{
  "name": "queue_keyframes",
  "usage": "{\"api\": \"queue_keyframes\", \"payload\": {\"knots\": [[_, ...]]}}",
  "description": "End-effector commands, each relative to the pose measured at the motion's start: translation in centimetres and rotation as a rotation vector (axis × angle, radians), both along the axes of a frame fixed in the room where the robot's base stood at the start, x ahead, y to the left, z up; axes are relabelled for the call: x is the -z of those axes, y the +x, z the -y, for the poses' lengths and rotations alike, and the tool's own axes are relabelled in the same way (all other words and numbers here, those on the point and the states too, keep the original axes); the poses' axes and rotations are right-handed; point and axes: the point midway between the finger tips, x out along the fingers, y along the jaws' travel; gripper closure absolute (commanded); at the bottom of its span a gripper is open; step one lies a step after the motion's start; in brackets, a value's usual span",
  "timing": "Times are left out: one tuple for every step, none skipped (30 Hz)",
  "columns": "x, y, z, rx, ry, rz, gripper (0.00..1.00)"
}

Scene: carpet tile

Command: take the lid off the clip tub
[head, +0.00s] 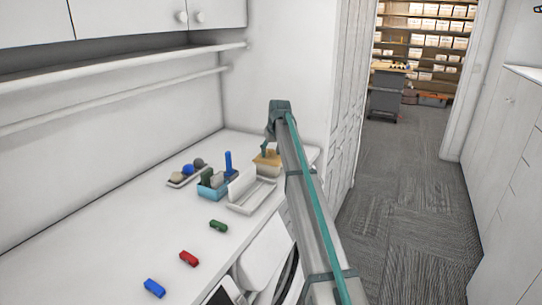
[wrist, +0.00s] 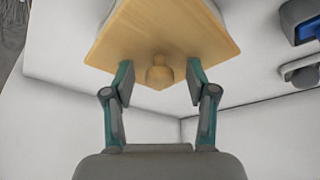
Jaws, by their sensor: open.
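The clip tub (head: 267,171) is a pale box near the far end of the white counter, with a light wooden lid (head: 266,158) on top. In the wrist view the lid (wrist: 200,30) fills the upper middle, with a round wooden knob (wrist: 159,73) at its centre. My gripper (wrist: 159,68) is open, with one finger on each side of the knob and a gap on both sides. In the head view my gripper (head: 269,149) is directly above the lid, and my arm hides part of the area to the right.
Left of the tub stand an open white case (head: 250,192), a blue holder (head: 213,188) with upright items and a tray of balls (head: 187,174). Green (head: 218,226), red (head: 189,259) and blue (head: 154,288) blocks lie nearer.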

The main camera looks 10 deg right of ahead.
Motion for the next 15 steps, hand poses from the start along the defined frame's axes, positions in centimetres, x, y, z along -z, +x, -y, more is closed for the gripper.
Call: {"api": "queue_keyframes", "payload": {"knots": [[0.08, 0.05, -0.01, 0.0, 0.0, 0.001, 0.43], [0.11, 0.07, -0.01, 0.0, 0.0, 0.001, 0.43], [0.13, 0.06, -0.01, 0.0, 0.0, 0.001, 0.43], [0.13, 0.06, -0.01, 0.0, 0.0, 0.001, 0.43], [0.13, 0.06, -0.01, 0.0, 0.0, 0.001, 0.43], [0.12, 0.06, -0.01, 0.0, 0.0, 0.001, 0.43], [0.12, 0.06, -0.01, 0.0, 0.0, 0.001, 0.48], [0.12, 0.05, 0.0, 0.0, 0.0, 0.001, 0.53], [0.12, 0.05, 0.0, 0.0, 0.0, 0.001, 0.6], [0.12, 0.05, 0.0, 0.0, 0.0, 0.001, 0.65], [0.12, 0.05, 0.0, 0.0, 0.0, 0.001, 0.7], [0.12, 0.05, 0.0, 0.0, 0.0, 0.001, 0.76], [0.12, 0.04, 0.0, 0.0, 0.0, 0.001, 0.81], [0.13, 0.05, 0.0, 0.0, 0.0, 0.0, 0.86], [0.14, 0.05, 0.0, 0.0, 0.0, 0.0, 0.93]]}}
